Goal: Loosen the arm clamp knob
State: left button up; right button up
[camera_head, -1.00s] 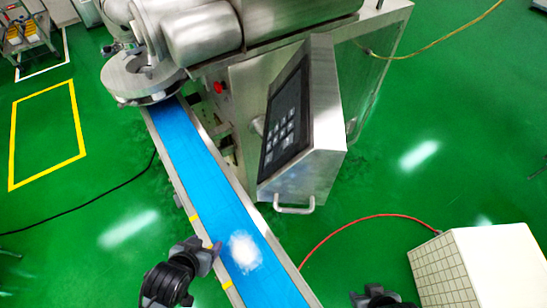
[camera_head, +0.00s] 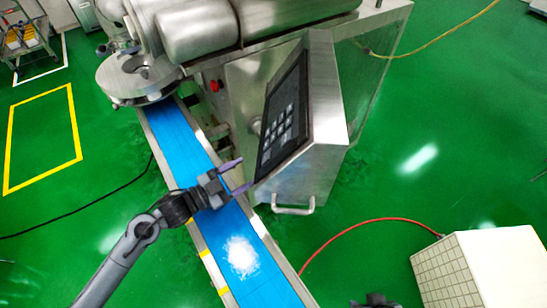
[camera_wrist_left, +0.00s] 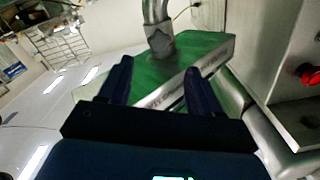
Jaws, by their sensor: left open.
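I cannot pick out the arm clamp knob with certainty. A small pale rounded part (camera_head: 256,125) shows between the machine body and the tilted control panel (camera_head: 284,120); I cannot tell whether it is the knob. My left gripper (camera_head: 240,174) is open and empty above the blue conveyor belt, with its fingers pointing right towards the panel's lower left edge. In the left wrist view its two dark fingers (camera_wrist_left: 160,85) stand apart, with a faceted grey piece on metal tubes (camera_wrist_left: 160,42) beyond them. My right gripper (camera_head: 375,301) barely shows at the bottom edge.
The blue conveyor (camera_head: 180,142) runs under my left arm, with a white powdery patch (camera_head: 241,254) on it. A red button (camera_head: 214,86) is on the machine. A handle (camera_head: 293,208) juts out below the panel. A white box (camera_head: 480,265) stands at lower right.

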pick_arm(q)
jog(key=b+x, duration=0.2)
jog(key=x, duration=0.8)
jog(key=shift+w+d, duration=0.1)
jog(key=shift+d, duration=0.25)
